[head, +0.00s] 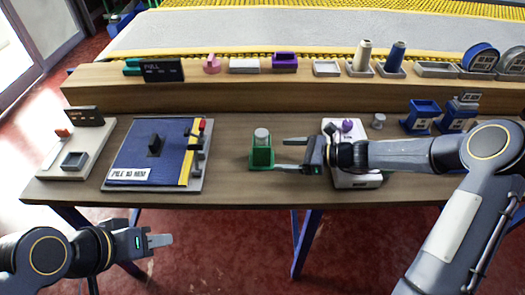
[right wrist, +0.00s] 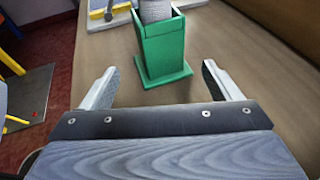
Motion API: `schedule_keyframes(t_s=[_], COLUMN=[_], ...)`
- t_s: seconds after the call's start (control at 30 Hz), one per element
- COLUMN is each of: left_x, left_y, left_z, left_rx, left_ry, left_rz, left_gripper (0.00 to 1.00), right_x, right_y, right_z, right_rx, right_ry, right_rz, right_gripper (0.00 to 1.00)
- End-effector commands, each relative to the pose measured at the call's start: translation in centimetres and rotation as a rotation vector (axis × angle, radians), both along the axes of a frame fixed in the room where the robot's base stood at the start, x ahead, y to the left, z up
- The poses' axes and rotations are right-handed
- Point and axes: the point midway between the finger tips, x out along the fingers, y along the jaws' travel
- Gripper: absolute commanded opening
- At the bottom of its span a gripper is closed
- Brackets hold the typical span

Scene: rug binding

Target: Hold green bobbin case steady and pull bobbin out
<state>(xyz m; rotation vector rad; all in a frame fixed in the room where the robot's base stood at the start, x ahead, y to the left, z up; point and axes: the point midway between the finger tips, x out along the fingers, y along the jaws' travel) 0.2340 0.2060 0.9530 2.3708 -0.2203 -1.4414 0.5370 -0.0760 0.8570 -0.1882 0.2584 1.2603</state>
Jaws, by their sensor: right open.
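The green bobbin case (head: 262,158) stands upright on the wooden table, left of the middle gap between my grippers' work areas. A grey-white bobbin (head: 262,135) sticks out of its open top. In the right wrist view the green case (right wrist: 163,50) stands ahead, with the ribbed bobbin (right wrist: 154,11) in it cut by the top edge. My right gripper (head: 289,155) is open, its fingers pointing left at the case; the right wrist view (right wrist: 160,88) shows nothing between the fingertips. My left gripper (head: 165,240) is in front of the table, below its edge, away from the case; its jaw opening is unclear.
A blue pile-side board (head: 140,165) lies left of the case. A white machine (head: 355,180) sits behind my right arm. Blue holders (head: 421,117) stand at right. A raised shelf (head: 220,92) with spools runs along the back. Bare table lies around the case.

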Motion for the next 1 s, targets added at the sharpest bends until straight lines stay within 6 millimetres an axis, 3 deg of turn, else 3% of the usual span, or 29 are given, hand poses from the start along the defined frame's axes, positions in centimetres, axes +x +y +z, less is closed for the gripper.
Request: schedule_keyframes(t_s=[0.3, 0.5, 0.93, 1.0], left_x=[0.0, 0.0, 0.0, 0.0], left_y=[0.0, 0.0, 0.0, 0.0], left_z=[-2.1, -2.6, -2.7, -2.7], left_rx=[0.000, 0.000, 0.000, 0.000], left_ry=[0.000, 0.000, 0.000, 0.000], left_rz=[0.000, 0.000, 0.000, 0.000], left_gripper=[0.36, 0.36, 0.36, 0.36], right_x=[1.3, 1.8, 2.0, 2.0], right_y=[4.4, 6.0, 6.5, 6.5], right_z=[-1.6, -2.1, -2.1, -2.1], right_rx=[0.001, 0.000, -0.002, -0.002], right_ry=[-0.001, -0.002, -0.002, -0.002], right_rz=[0.003, 0.002, 0.001, 0.001], right_gripper=[0.84, 0.84, 0.84, 0.74])
